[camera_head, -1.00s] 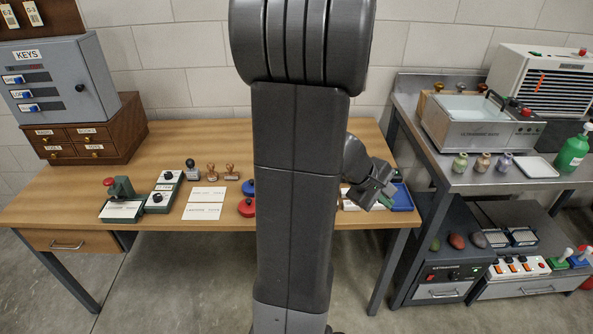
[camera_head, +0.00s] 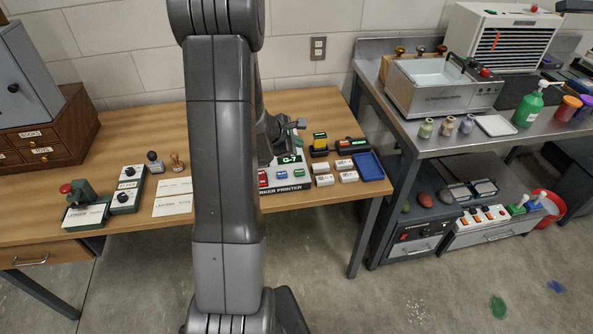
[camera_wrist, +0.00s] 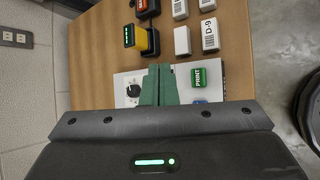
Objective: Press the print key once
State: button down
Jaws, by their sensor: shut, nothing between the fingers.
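The marker printer (camera_head: 305,184) sits at the right part of the wooden table, with a lit G-7 display and red, blue and green keys in a row. The green key (camera_head: 298,172) is the rightmost. In the wrist view the green PRINT key (camera_wrist: 199,77) is right of my gripper (camera_wrist: 159,68), whose green fingers are together and empty over the printer's face, apart from the key in the picture. A blue key (camera_wrist: 200,99) shows partly above my gripper body. In the head view my arm hides the printer's left side, and the fingertips are not clear.
White labelled blocks (camera_head: 324,180) and a blue tray (camera_head: 369,167) lie right of the printer. A yellow-topped device (camera_head: 320,143) stands behind the blocks. A black knob (camera_wrist: 133,90) is left of my fingers. A metal bench (camera_head: 430,150) stands to the right.

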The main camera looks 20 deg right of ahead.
jog(key=b, duration=0.5)
send_over(297, 173)
notch_tip(297, 173, down, 7)
jog(key=shift+w+f, duration=0.1)
jog(key=shift+f, duration=0.1)
jog(key=shift+f+b, duration=0.7)
jog(key=shift+b, duration=0.1)
jog(key=shift+f, duration=0.1)
dwell(1.2)
jog(key=shift+f+b, duration=0.35)
jog(key=shift+b, duration=0.45)
